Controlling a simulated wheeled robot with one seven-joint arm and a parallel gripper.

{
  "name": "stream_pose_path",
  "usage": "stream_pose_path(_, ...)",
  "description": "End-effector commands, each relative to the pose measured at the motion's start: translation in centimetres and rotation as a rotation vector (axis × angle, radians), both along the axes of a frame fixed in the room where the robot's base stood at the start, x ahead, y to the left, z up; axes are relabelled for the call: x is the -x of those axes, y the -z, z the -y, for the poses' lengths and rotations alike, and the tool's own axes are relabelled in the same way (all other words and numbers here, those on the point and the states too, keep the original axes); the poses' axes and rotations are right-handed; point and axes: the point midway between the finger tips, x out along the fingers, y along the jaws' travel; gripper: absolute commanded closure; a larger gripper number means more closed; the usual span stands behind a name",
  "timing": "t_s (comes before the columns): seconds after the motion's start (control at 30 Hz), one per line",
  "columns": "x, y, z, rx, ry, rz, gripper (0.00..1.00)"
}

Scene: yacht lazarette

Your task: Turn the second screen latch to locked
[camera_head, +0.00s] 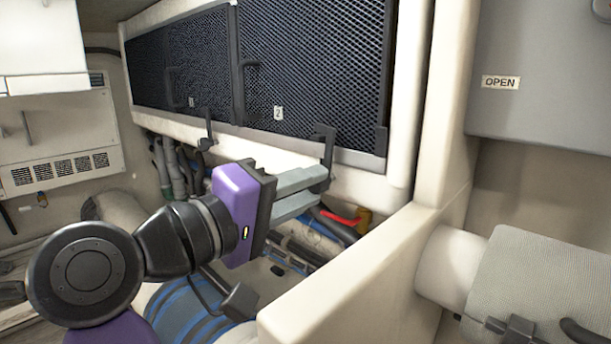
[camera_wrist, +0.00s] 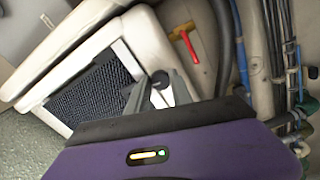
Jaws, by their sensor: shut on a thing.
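The second screen (camera_head: 310,70) is a dark mesh panel marked with a small "2" label (camera_head: 278,113). Its black latch (camera_head: 327,137) sits at the lower right edge of the panel, with its lever hanging down. My gripper (camera_head: 322,178) reaches in from the left with its grey fingers shut on the lower part of this lever. In the wrist view the dark end of the latch (camera_wrist: 160,78) shows between the fingertips. The fingers hide part of the lever.
The first screen (camera_head: 180,65) is to the left, with its own black latch (camera_head: 207,130) below. Hoses and a red-handled valve (camera_head: 340,217) lie beneath the frame. A cream partition (camera_head: 360,270) stands close to the right of my gripper. A grey panel labelled OPEN (camera_head: 500,82) is at right.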

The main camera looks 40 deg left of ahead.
Motion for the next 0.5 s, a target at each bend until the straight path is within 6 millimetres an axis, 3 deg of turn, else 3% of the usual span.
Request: stream_pose_path(0.5,0.1,0.0,-0.17,0.149,-0.005,-0.01,1.0)
